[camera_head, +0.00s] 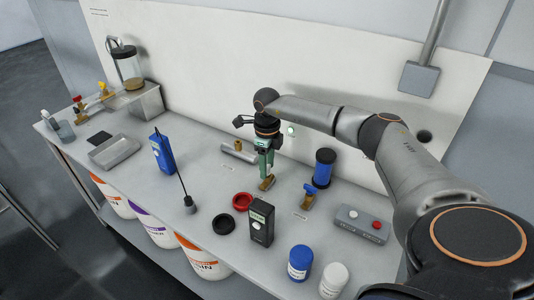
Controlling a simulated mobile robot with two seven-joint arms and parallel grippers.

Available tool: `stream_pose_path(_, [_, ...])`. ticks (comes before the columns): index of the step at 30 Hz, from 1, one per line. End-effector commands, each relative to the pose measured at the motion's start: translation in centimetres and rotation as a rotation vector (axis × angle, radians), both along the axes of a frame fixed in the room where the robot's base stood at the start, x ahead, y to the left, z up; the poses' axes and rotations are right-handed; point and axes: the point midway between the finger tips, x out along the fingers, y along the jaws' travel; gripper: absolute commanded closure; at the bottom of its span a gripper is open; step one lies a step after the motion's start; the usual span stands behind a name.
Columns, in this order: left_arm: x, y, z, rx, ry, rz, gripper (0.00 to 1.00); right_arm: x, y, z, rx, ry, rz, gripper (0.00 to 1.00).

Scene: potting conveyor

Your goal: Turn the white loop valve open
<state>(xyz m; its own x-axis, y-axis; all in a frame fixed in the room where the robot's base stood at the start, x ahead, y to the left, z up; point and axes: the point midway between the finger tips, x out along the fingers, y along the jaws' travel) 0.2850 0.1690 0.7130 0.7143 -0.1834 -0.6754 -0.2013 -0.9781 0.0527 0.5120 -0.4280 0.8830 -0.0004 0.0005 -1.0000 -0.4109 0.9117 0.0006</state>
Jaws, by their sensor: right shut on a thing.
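My right gripper (265,173) reaches down over the back middle of the bench. Its green fingers are shut on the top of a small brass valve (266,185), which stands in line with a grey cylinder. I take this to be the white loop valve; its handle is hidden between the fingers, so its colour and angle cannot be told. My left gripper is not in view.
A blue-handled valve (309,196) with a blue cylinder (323,168) stands to the right. A black meter (261,222), red ring (242,200), black ring (223,224) and control box (361,224) stand nearby. A blue handheld device (162,153) stands left.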

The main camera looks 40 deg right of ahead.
Motion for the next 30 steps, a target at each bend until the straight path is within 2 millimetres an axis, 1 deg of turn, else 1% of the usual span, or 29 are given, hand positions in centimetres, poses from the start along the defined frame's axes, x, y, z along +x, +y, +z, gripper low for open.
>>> stream_pose_path(1, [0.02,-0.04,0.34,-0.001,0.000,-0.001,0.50,-0.03,-0.07,0.16,-0.002,0.001,-0.026,1.00])
stream_pose_path(10, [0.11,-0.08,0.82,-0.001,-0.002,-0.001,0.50,0.02,-0.08,0.10,-0.002,-0.001,-0.126,1.00])
stream_pose_path(25, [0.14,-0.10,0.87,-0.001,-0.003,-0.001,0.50,0.03,-0.10,0.07,-0.002,-0.001,-0.143,1.00])
stream_pose_path(26, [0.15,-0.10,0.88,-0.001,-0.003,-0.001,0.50,0.03,-0.10,0.07,-0.002,-0.001,-0.143,0.48])
stream_pose_path(30, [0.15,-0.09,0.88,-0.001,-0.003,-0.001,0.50,0.03,-0.07,0.06,-0.002,-0.001,-0.143,0.32])
